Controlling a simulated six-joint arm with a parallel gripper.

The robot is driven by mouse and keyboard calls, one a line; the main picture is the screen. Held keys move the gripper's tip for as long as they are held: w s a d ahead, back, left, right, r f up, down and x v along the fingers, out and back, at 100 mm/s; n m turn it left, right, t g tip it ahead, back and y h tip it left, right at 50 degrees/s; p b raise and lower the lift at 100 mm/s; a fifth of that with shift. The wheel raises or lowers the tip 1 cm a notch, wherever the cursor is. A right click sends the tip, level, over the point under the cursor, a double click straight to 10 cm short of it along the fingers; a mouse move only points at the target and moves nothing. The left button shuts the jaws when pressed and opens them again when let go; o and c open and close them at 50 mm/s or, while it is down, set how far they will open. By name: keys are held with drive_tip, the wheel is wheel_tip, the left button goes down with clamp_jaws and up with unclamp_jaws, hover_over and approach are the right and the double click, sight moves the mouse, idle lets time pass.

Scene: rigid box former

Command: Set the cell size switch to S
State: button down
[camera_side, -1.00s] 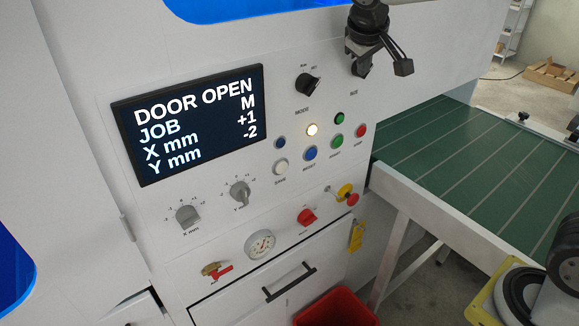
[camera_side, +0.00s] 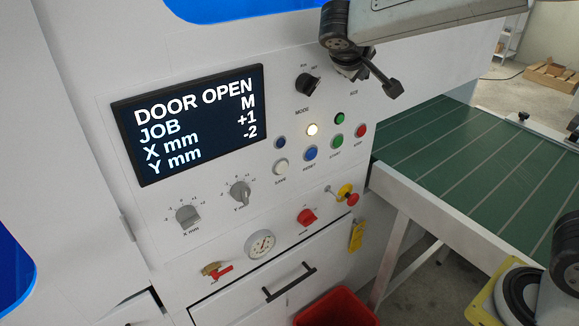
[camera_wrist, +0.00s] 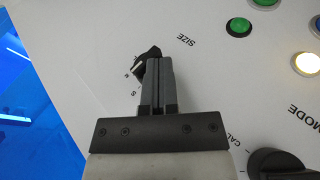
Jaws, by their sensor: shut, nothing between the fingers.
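The size switch (camera_wrist: 146,58) is a black knob on the white panel, beside the printed word SIZE. In the wrist view small letters stand to its left and below left, one of them an S (camera_wrist: 133,93). My gripper (camera_wrist: 157,62) is shut with nothing between its fingers, its tips up against or just beside the knob. The fingers cover part of the knob; I cannot tell whether they touch or exactly where it points. In the side view my wrist (camera_side: 338,30) hides the switch. The display (camera_side: 190,120) reads DOOR OPEN, JOB M, X mm +1, Y mm -2.
The mode knob (camera_side: 307,84) lies left of the size switch in the side view. Lit white (camera_side: 312,130), green (camera_side: 339,118) and red (camera_side: 361,131) buttons sit below. Two grey offset knobs (camera_side: 188,216) are lower left. A green conveyor (camera_side: 480,160) stands at right.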

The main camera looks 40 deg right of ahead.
drive_tip(key=shift+f, duration=0.45)
drive_tip(key=shift+r, duration=0.25)
idle(0.5)
drive_tip(key=shift+r, duration=0.7)
drive_tip(key=shift+a, duration=0.15)
drive_tip(key=s+a+r, duration=0.1)
drive_tip(key=a+r, duration=0.1)
drive_tip(key=a, duration=0.4)
drive_tip(key=s+a+r, duration=0.2)
drive_tip(key=a, duration=0.4)
drive_tip(key=shift+r, duration=0.35)
